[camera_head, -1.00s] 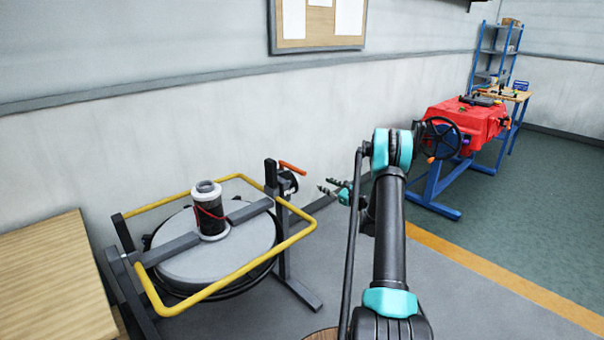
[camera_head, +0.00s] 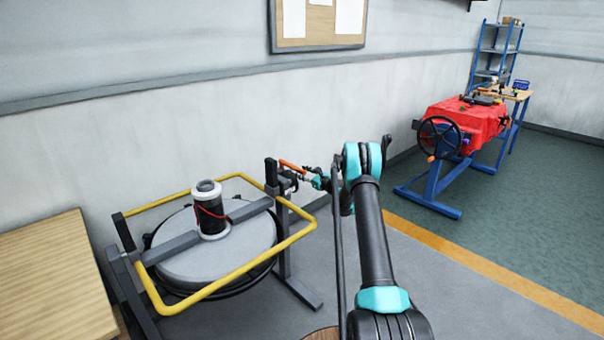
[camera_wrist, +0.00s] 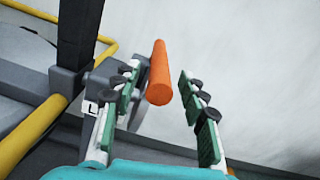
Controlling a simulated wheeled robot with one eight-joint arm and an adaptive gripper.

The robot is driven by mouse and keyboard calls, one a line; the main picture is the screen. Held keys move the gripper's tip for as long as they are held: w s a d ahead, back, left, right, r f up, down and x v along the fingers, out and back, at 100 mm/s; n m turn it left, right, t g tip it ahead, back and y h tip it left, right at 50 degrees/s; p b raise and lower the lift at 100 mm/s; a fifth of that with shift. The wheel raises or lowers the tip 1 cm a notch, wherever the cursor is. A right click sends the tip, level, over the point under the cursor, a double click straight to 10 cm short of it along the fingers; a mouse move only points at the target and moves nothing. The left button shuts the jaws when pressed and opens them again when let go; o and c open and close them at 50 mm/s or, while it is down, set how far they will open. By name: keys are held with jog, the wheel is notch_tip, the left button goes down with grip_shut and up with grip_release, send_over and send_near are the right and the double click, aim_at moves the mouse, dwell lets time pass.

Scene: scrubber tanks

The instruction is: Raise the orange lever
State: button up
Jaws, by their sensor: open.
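The orange lever (camera_head: 292,167) sticks out from the right post of the scrubber tank frame in the head view. In the wrist view the orange lever (camera_wrist: 159,74) is a round bar whose near end lies between my fingers, closer to the left one. My gripper (camera_wrist: 158,88) is open, with a finger on each side of the lever and a visible gap on the right. In the head view my gripper (camera_head: 308,172) is at the lever's outer end; contact cannot be told there.
The tank's yellow rail (camera_head: 226,281) and grey post (camera_head: 271,178) stand left of my gripper. A wooden table (camera_head: 45,275) is at the far left. A red machine (camera_head: 470,120) with a black handwheel stands at the right. The wall is behind the lever.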

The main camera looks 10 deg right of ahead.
jog(key=shift+w+a, duration=0.15)
jog(key=shift+c, duration=0.2)
grip_shut()
